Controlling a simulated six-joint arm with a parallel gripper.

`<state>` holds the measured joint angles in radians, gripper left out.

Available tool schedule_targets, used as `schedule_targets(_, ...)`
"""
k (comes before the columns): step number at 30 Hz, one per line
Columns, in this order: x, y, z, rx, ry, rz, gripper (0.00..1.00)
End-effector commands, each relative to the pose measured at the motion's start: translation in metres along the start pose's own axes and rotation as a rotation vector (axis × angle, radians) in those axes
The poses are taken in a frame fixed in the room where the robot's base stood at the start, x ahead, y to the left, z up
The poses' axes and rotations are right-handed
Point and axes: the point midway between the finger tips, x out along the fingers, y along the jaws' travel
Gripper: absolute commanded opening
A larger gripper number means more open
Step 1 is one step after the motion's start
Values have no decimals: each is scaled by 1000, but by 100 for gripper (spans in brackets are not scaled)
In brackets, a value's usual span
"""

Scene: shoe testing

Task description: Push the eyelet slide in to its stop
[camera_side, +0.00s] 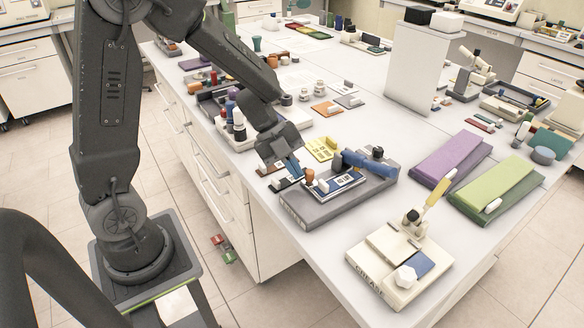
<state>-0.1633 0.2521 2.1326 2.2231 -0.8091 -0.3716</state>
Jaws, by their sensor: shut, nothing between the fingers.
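A grey fixture (312,212) sits near the front left edge of the table. The writing on its front is too small to read. On it lies a dark blue plate (346,185) with a white label, which looks like the eyelet slide, though I cannot be sure. An orange-brown knob (309,176) stands at the plate's left end. A blue cylinder (368,164) lies across the fixture's back. My gripper (297,174) is shut and empty, pointing down just left of the knob. I cannot tell whether it touches the knob, or how far in the slide is.
A cream crease fixture (403,262) stands at front right. A purple pad (452,166) and a green pad (496,189) lie to the right. A yellow card (322,148) and small bottles are behind my gripper. A white panel (416,68) stands farther back. Bare table lies between fixtures.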

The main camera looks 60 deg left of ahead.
Motion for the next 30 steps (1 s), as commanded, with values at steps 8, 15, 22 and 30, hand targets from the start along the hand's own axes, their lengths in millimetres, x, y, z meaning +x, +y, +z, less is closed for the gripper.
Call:
schedule_targets(8,5,-10,1,0,0,-2,0)
schedule_targets(15,4,-10,1,0,-1,-5,0)
schedule_targets(22,-12,18,1,-3,-2,-2,0)
schedule_targets(30,-69,28,1,2,-4,-3,0)
